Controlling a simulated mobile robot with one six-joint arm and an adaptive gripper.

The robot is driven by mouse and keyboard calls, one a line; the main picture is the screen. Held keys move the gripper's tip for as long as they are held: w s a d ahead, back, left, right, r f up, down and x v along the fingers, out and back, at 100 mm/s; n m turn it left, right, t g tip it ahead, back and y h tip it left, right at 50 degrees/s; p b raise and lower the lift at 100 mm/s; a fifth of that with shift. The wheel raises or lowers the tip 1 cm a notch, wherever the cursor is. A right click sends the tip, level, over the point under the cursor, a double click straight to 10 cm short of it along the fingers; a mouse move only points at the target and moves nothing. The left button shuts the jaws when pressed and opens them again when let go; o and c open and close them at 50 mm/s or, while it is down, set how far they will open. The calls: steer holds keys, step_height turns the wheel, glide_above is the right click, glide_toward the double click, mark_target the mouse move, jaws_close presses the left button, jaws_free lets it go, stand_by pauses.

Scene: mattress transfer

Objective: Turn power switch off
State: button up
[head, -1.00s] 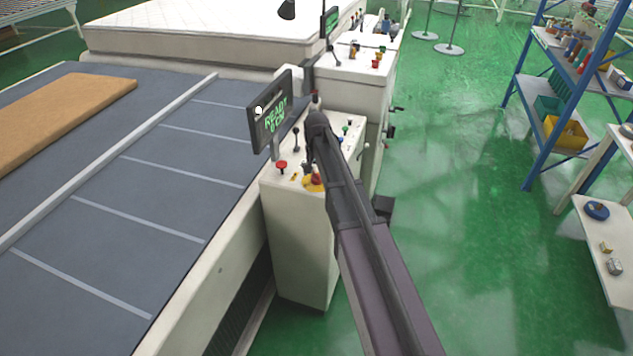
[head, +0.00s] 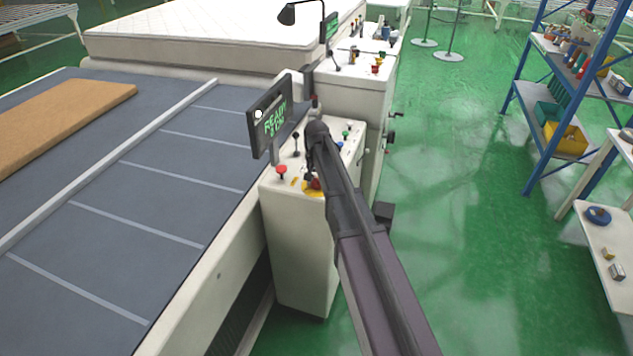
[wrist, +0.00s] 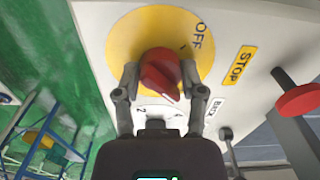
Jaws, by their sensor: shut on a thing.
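The power switch is a red rotary knob (wrist: 160,75) on a round yellow plate (wrist: 125,38) in the wrist view. The plate carries the word OFF at its upper right. The knob's white pointer mark aims to the lower right, away from OFF. My gripper (wrist: 160,82) has one finger on each side of the knob and is shut on it. In the head view, my arm partly covers the knob (head: 316,183) and yellow plate (head: 312,190) on the control box (head: 300,240).
A red mushroom button (head: 281,170) and a lever stand left of the knob. A yellow STOP label (wrist: 241,66) and a red-knobbed part (wrist: 298,100) lie right of it in the wrist view. A display screen (head: 268,125) rises behind. Green floor at the right is open.

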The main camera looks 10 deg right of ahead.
steer(key=shift+n, duration=0.3)
steer(key=n, duration=0.8)
steer(key=shift+d+n, duration=0.1)
steer(key=shift+n, duration=0.2)
steer(key=n, duration=0.4)
steer(key=shift+n, duration=0.3)
steer(key=n, duration=0.4)
stand_by(0.3)
steer(key=o, duration=1.1)
steer(key=shift+o, duration=0.2)
